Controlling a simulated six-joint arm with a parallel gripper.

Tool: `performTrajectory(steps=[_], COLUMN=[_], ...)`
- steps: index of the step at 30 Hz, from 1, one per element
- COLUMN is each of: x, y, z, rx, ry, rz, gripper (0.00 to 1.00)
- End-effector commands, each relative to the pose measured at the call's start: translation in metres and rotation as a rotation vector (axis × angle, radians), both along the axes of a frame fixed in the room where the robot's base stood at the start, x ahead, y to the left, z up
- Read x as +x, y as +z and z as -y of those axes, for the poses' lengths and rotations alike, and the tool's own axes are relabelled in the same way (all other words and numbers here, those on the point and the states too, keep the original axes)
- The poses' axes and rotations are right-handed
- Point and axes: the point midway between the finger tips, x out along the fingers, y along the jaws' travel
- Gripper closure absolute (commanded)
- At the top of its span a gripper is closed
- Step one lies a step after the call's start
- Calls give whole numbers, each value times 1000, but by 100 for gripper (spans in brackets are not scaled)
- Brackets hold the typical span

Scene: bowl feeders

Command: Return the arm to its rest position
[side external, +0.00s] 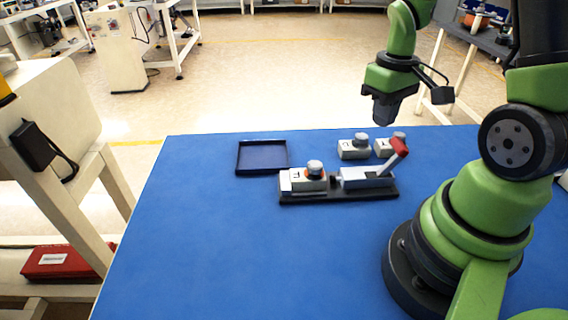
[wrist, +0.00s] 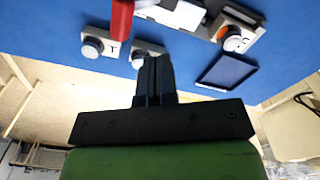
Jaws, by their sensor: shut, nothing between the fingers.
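My gripper (side external: 386,108) is shut and empty, held in the air above the far edge of the blue table (side external: 220,240). In the wrist view its black fingers (wrist: 154,75) are closed together. A clamp fixture with a black base (side external: 340,195) and a red-tipped lever (side external: 398,148) stands on the table. A grey block with a round knob (side external: 308,178) sits at the fixture's left end. Two similar blocks (side external: 353,149) stand behind the fixture, the right one (side external: 384,148) partly hidden by the lever. My gripper is apart from all of them.
An empty dark blue tray (side external: 238,160) lies left of the blocks; it also shows in the wrist view (wrist: 226,85). The table's left and front parts are clear. A cream machine frame (side external: 60,110) with a red box (side external: 58,262) stands off the table's left side.

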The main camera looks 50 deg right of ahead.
Motion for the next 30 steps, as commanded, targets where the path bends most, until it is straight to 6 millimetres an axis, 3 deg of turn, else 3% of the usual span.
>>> performTrajectory(steps=[17, 20, 24, 30], x=[2, 7, 9, -12], y=[18, 39, 82, 133], z=[-5, -18, -54, -109], rx=[-9, -26, -34, 39], ry=[-1, -12, -37, -69], rz=[21, 80, 222, 437], gripper=[100, 100, 100, 100])
